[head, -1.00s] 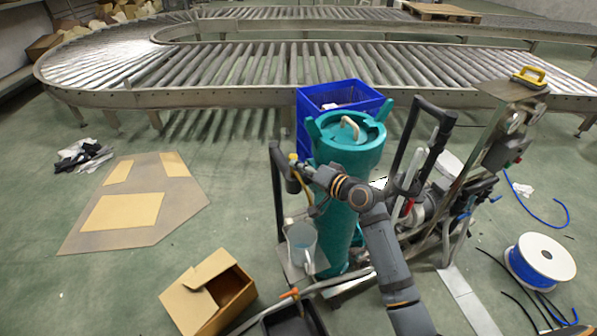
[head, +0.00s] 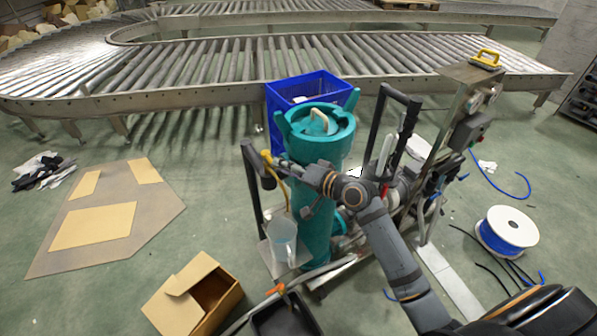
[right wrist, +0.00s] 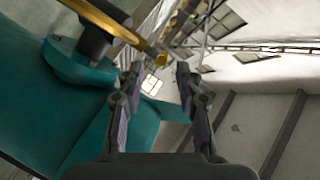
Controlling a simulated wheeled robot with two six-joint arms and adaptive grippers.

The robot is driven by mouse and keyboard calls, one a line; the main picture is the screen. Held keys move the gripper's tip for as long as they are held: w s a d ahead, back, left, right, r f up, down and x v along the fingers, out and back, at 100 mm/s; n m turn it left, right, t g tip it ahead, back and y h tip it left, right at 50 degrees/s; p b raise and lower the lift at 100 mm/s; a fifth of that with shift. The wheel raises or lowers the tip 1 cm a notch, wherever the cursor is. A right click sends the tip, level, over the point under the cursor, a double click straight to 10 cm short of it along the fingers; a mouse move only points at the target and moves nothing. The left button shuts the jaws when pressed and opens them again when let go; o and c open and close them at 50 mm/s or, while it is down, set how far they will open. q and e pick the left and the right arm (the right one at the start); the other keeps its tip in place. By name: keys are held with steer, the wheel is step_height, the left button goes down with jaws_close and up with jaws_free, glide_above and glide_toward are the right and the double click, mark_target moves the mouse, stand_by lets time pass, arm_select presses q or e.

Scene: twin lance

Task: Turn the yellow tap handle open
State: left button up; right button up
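The yellow tap handle (head: 267,157) is small in the head view, at the front left of the teal tank (head: 318,140). A yellow curved spout (head: 280,187) hangs below it over a clear jug (head: 283,238). My right gripper (head: 285,165) is just right of the handle and partly covers the tap. In the right wrist view, my right gripper (right wrist: 160,72) has its fingers apart with nothing between them. A yellow bar (right wrist: 110,25), apparently the handle, slants from the upper left to just beyond the fingertips. Contact is not visible. My left gripper is not in view.
A black upright frame (head: 252,185) stands left of the tap. Pipes and a steel panel (head: 465,85) stand to the right. A blue crate (head: 290,92) is behind the tank. An open cardboard box (head: 195,295) and black tray (head: 285,318) lie in front.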

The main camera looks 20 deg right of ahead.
steer(key=v, duration=0.7)
stand_by(0.3)
steer(key=w+d+f+m+h+p, duration=0.15)
steer(key=d+f+h, duration=0.25)
steer(key=d+f, duration=0.65)
steer(key=s+d+f+n+g+h+p, duration=0.1)
steer(key=s+d+f+g+h, duration=0.2)
steer(key=f, duration=0.8)
steer(key=s+d+f+g+h+p, duration=0.1)
steer(key=s+d+f, duration=0.3)
steer(key=f, duration=0.6)
steer(key=s+a+f+n+g+h+p, duration=0.1)
steer(key=s+a+f+n+g+p, duration=0.2)
steer(key=s+f, duration=1.35)
steer(key=s+a+f+n+g, duration=0.1)
steer(key=s+a+f+g, duration=0.1)
steer(key=s, duration=0.8)
steer(key=s+a+f+n+g, duration=0.2)
steer(key=s+a+f+g, duration=0.1)
steer(key=s, duration=0.7)
steer(key=shift+a, duration=0.6)
